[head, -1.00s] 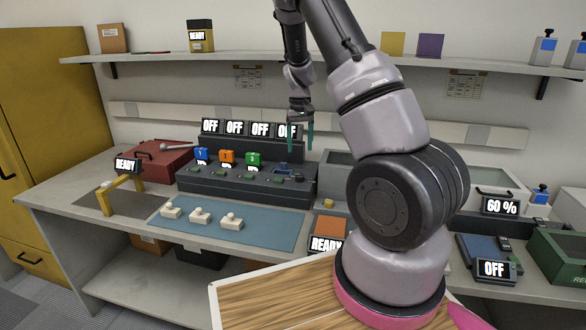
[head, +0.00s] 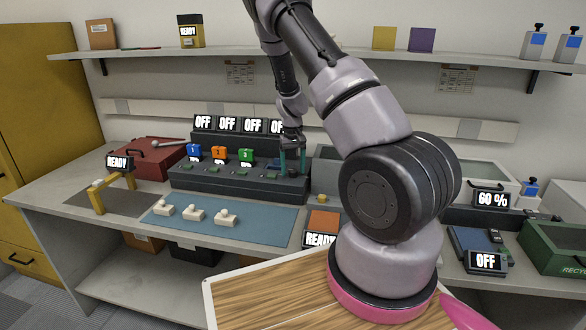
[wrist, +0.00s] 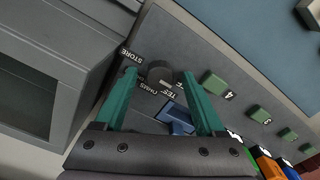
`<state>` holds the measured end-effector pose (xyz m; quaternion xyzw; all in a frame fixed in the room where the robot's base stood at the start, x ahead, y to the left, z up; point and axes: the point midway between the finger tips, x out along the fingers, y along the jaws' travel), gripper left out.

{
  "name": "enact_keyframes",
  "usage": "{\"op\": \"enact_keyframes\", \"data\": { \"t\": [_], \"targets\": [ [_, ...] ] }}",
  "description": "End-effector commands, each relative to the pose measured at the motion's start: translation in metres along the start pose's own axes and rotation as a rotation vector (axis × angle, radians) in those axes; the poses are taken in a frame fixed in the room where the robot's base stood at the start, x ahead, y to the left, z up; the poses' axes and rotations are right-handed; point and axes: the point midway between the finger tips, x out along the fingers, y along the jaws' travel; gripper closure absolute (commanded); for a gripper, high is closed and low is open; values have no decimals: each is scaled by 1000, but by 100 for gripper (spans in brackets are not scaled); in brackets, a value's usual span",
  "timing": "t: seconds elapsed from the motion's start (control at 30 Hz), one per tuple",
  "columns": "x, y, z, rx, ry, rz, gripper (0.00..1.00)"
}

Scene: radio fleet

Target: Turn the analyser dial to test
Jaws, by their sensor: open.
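The analyser console (head: 215,182) is a dark grey stepped box on the bench, with several displays reading OFF along its top. In the wrist view, a dark round dial (wrist: 160,72) stands on its panel, with white labels around it, one reading STORE and one starting TES. A pale mark shows on the dial's lower side; I cannot tell exactly which label it points at. My gripper (wrist: 159,76) is open, its teal fingertips on either side of the dial; I cannot tell if they touch it. In the head view, my gripper (head: 293,168) is at the console's right end and the dial is hidden.
A blue part (wrist: 178,118) lies on the panel between my fingers. Green numbered blocks (wrist: 214,83) line the panel beside the dial. A grey bin (head: 328,165) stands close to the right of the console. A blue mat (head: 260,219) with pale pieces lies in front.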

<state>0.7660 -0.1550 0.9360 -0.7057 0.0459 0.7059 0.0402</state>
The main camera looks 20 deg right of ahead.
Motion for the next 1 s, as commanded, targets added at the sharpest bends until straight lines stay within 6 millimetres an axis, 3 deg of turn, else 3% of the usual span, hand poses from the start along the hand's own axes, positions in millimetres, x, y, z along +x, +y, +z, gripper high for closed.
{"op": "enact_keyframes", "data": {
  "t": [0.07, 0.1, 0.27, 0.3, 0.67, 1.0],
  "targets": [
    [0, 0, 0, 0, 0, 0, 28],
    [0, 0, 0, 0, 0, 0, 36],
    [0, 0, 0, 0, 0, 0, 97],
    [0, 0, 0, 0, 0, 0, 100],
    [0, 0, 0, 57, -1, 0, 100],
    [-1, 0, 0, 301, -2, 0, 100]
  ]
}}
